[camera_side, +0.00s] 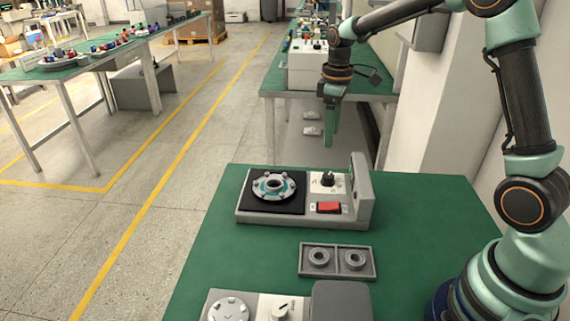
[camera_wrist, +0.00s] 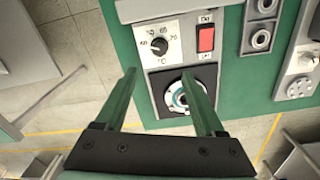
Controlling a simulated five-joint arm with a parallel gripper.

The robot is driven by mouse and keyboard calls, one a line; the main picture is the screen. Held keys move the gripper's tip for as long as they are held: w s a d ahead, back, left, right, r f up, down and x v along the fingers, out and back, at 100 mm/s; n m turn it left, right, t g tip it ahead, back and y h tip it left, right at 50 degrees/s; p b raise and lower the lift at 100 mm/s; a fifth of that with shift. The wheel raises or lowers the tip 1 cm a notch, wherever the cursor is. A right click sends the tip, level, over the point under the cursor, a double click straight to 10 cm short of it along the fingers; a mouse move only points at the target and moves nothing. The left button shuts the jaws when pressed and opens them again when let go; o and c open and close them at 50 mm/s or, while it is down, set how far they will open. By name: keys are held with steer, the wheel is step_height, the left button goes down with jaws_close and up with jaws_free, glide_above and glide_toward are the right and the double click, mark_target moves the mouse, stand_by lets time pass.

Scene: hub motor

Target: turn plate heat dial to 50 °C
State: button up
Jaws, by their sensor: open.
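The plate heat dial is a black knob (camera_side: 327,180) on a white panel of the grey heater unit (camera_side: 360,208). In the wrist view the knob (camera_wrist: 160,46) sits inside a printed number scale marked °C. The small figures and the pointer are too unclear to read the setting surely. My gripper (camera_side: 331,143) points down, raised above the table and beyond the unit's far edge in the side view. In the wrist view its two green fingers (camera_wrist: 158,74) stand wide apart with nothing between the tips, clear of the knob.
A red switch (camera_side: 328,207) sits beside the dial. A round hub part (camera_side: 273,186) rests on the black plate (camera_side: 252,205). A grey tray (camera_side: 308,272) with two rings and another grey device (camera_side: 340,300) stand nearer the camera. The green tabletop (camera_side: 425,215) is clear right of the unit.

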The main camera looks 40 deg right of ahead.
mark_target(328, 174)
step_height(328, 174, down, 12)
steer(key=shift+f, duration=0.25)
stand_by(0.4)
jaws_close()
steer(key=shift+m, duration=0.3)
steer(key=m, duration=0.3)
steer(key=shift+d+m, duration=0.1)
steer(key=shift+m, duration=0.2)
steer(key=shift+r+m, duration=0.1)
steer(key=shift+m, duration=2.1)
